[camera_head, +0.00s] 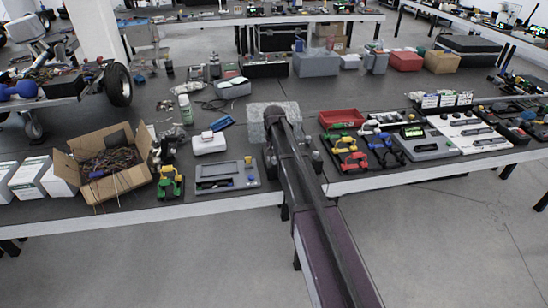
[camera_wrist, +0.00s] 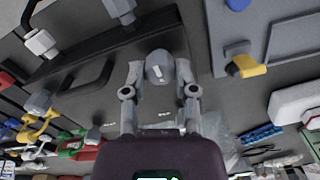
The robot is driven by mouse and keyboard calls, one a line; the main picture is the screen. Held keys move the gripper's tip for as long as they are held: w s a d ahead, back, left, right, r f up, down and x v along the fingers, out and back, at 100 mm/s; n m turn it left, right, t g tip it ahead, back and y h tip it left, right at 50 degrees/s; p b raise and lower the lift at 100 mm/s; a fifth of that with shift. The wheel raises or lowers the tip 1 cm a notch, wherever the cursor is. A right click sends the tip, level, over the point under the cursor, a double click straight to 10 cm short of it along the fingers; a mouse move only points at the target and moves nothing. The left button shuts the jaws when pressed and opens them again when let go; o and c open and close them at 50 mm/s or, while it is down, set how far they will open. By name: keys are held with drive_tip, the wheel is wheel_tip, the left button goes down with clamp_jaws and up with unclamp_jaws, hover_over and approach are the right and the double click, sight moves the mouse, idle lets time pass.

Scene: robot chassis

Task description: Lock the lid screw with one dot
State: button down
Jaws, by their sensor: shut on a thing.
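In the wrist view a round grey screw knob (camera_wrist: 159,66) with a short white mark on top sits on a dark lid (camera_wrist: 62,58). My gripper (camera_wrist: 160,76) has one finger on each side of this knob and is shut on it. Two more grey screw knobs show in the wrist view, one at the top (camera_wrist: 120,8) and one at the upper left (camera_wrist: 40,42). Small white marks lie on the dark surface just below the held knob; I cannot read them as dots. In the head view my arm hides the gripper, the held knob and most of the lid.
A grey panel with a yellow part (camera_wrist: 248,66) lies to the right in the wrist view. A dark handle (camera_wrist: 88,80) rises left of my fingers.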

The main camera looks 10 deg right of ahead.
drive_tip(key=shift+c, duration=2)
unclamp_jaws()
drive_tip(key=shift+n, duration=0.5)
